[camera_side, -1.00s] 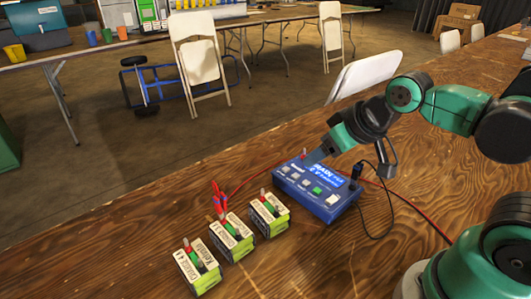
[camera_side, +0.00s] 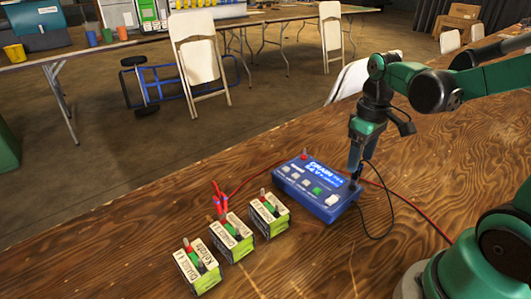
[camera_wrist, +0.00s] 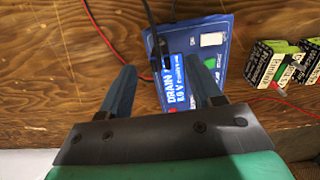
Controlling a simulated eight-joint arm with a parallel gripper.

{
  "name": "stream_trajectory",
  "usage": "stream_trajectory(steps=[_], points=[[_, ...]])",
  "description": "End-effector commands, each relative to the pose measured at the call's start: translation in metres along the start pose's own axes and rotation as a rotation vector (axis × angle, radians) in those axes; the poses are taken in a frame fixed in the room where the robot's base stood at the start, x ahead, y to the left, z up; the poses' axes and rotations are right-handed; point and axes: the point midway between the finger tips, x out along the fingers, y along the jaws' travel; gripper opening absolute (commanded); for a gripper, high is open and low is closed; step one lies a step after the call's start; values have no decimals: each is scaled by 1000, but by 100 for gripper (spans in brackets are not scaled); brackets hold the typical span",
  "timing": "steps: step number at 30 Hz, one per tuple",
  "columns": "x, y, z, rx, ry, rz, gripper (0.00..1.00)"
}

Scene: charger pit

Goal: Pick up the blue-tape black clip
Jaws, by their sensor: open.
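The black clip (camera_wrist: 156,46) shows in the wrist view as a dark upright shape near the edge of the blue charger box (camera_wrist: 215,38); I cannot make out its blue tape. In the side view the blue charger box (camera_side: 308,190) lies on the wooden table, and my gripper (camera_side: 354,168) points down over its right end, where it mostly hides the clip. In the wrist view my gripper (camera_wrist: 163,66) is open, with one finger on each side of the clip's lower part. I cannot tell whether a finger touches it.
Three batteries (camera_side: 198,272) stand in a slanted row left of the charger box. A red wire (camera_side: 420,217) and a black cable (camera_side: 391,212) run over the table to the right. The front table area is clear.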

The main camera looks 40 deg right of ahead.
Motion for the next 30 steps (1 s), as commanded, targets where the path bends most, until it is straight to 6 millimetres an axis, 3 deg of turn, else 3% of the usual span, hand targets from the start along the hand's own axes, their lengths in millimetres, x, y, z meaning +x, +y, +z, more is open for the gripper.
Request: stream_trajectory(steps=[12, 23, 30], points=[[41, 0, 0, 0, 3, 1, 58], [45, -1, 0, 0, 3, 2, 58], [45, -1, 0, 0, 3, 2, 0]])
